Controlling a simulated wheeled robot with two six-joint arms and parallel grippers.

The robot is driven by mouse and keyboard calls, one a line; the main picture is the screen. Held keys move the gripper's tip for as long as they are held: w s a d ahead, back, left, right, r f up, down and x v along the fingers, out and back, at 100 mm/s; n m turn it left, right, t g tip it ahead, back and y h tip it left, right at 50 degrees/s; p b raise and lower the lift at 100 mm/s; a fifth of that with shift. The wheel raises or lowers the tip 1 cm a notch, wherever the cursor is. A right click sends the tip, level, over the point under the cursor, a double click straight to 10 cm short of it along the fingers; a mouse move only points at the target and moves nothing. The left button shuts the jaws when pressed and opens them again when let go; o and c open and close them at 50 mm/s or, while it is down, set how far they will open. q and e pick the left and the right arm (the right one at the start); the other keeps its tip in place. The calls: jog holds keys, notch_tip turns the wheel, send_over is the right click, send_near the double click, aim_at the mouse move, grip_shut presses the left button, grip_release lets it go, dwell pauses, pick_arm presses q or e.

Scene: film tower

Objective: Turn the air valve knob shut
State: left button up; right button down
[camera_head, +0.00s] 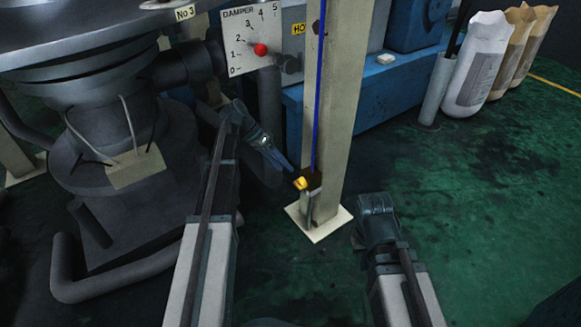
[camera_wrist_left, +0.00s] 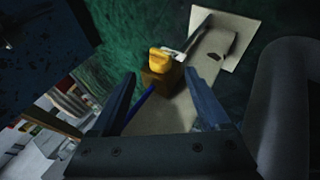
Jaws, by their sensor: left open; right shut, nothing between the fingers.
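The yellow air valve knob (camera_head: 300,183) sits low on the front of a cream post (camera_head: 340,110), where a blue line runs down to it. It also shows in the left wrist view (camera_wrist_left: 165,61), on a brown block. My left gripper (camera_head: 286,168) is open, just to the upper left of the knob. In the left wrist view the two fingers (camera_wrist_left: 160,75) point toward the knob, which lies in the gap near their tips. I cannot tell whether they touch it. My right gripper (camera_head: 374,205) is shut and empty, right of the post.
A large grey machine (camera_head: 110,90) with pipes stands at the left. A damper panel (camera_head: 250,40) with a red ball is behind my left arm. Sacks (camera_head: 480,65) stand at the back right. The green floor (camera_head: 480,200) at right is clear.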

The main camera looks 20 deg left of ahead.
pick_arm(q)
jog(key=p+v, duration=0.3)
jog(key=v, duration=0.2)
jog(key=shift+a+r, duration=0.25)
jog(key=shift+r, duration=0.05)
jog(key=s+d+r+n+y+p, duration=0.1)
jog(key=s+d+r+y+p, duration=0.2)
jog(key=s+d, duration=0.45)
jog(key=s+d+r+y+p, duration=0.1)
jog(key=s+d+y+p, duration=0.2)
jog(key=s+d+p, duration=0.35)
jog(key=s+d+r+n+y+p, duration=0.1)
jog(key=s+d+r+y+p, duration=0.15)
jog(key=s+d, duration=0.7)
notch_tip(320, 180, up, 38)
jog(key=a+p, duration=0.1)
jog(key=p, duration=3.6)
jog(key=shift+s+y, duration=0.35)
jog(key=shift+s, duration=0.05)
